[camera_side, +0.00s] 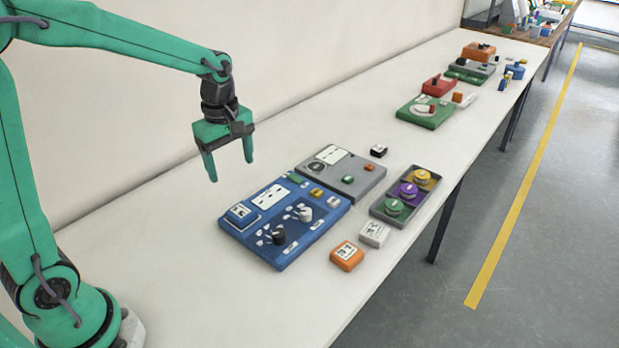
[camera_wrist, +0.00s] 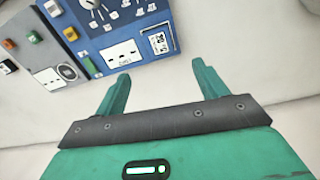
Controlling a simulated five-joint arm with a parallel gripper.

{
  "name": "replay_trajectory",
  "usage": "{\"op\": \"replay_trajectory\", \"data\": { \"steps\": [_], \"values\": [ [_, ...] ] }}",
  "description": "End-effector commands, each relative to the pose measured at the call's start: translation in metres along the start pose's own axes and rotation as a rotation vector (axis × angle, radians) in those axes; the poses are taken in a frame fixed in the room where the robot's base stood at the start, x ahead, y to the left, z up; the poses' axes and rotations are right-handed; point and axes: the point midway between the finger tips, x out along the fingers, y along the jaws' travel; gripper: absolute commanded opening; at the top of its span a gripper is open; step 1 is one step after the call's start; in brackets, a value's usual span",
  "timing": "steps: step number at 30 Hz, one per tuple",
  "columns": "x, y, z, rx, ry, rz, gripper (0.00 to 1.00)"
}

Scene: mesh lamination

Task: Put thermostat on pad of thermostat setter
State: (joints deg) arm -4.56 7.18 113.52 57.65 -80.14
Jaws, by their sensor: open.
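No part is clearly marked as the thermostat. Small square blocks with printed labels are candidates: an orange block (camera_side: 347,255) and a white block (camera_side: 374,234) lie on the table, near the front edge. The blue panel (camera_side: 306,235) may be the thermostat setter; it carries knobs, a white plate and a blue square part (camera_side: 242,214) with a label at its left corner. That square part also shows in the wrist view (camera_wrist: 160,42). Which spot is the pad, I cannot tell. My gripper (camera_side: 230,171) is open and empty, raised above the table behind the panel.
A grey panel (camera_side: 368,185) adjoins the blue panel. A grey tray (camera_side: 380,212) holds green, purple and yellow round parts. A small black block (camera_side: 378,151) lies beyond. A green board (camera_side: 425,114) and other devices stand farther off. The table left of the blue panel is clear.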

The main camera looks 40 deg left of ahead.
Motion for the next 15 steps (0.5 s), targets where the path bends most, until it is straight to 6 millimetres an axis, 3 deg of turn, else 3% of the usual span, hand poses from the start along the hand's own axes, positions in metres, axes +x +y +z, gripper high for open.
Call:
{"op": "replay_trajectory", "data": {
  "steps": [15],
  "values": [
    [-0.061,-0.068,0.023,0.648,0.095,0.193,0.72]
  ]
}}
